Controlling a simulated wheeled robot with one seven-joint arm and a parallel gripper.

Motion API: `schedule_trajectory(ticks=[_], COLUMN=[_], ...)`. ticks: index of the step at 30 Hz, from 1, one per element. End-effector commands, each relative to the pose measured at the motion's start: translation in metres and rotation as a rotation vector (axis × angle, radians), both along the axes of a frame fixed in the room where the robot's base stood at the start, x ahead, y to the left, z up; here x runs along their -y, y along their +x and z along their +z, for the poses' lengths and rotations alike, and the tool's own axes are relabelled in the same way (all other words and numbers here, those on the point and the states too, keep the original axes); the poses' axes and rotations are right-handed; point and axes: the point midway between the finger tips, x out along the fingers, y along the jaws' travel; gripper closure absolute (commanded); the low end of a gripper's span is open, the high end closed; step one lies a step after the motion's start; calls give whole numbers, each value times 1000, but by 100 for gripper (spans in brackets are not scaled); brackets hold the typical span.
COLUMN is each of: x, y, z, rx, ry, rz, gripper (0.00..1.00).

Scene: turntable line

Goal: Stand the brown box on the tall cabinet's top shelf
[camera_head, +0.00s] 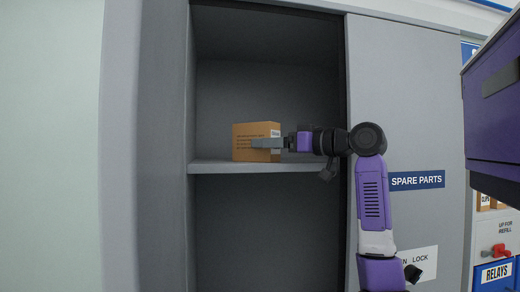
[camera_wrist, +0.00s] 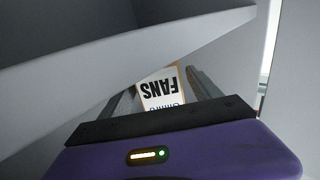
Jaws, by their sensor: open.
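The brown box (camera_head: 250,132) stands upright on the shelf (camera_head: 255,167) of the open tall cabinet (camera_head: 215,230) in the head view. In the wrist view the box shows its white label (camera_wrist: 160,90) reading FANS, seen upside down, between the two fingers. My gripper (camera_head: 265,143) reaches in from the right with its fingers at the box, one in front of its near face. The jaws are open around the box. The far finger is hidden behind the box in the head view. It also shows in the wrist view, my gripper (camera_wrist: 163,92).
The cabinet's grey right door panel (camera_head: 420,110) bears a SPARE PARTS sign (camera_head: 416,180). The compartment below the shelf looks empty. There is free shelf room to the left of the box. Blue RELAYS bin (camera_head: 496,273) stands at the far right.

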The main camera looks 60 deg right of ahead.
Motion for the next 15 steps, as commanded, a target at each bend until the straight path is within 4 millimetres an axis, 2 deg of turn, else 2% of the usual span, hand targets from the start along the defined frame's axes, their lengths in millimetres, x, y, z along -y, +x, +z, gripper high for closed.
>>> schedule_trajectory(ticks=[3,6,15], x=[-1,-2,-3], y=[-18,-27,-33], z=[-1,-1,1], rx=[2,1,1], ry=[-1,-1,-1], rz=[-3,-1,0], gripper=[27,27,27])
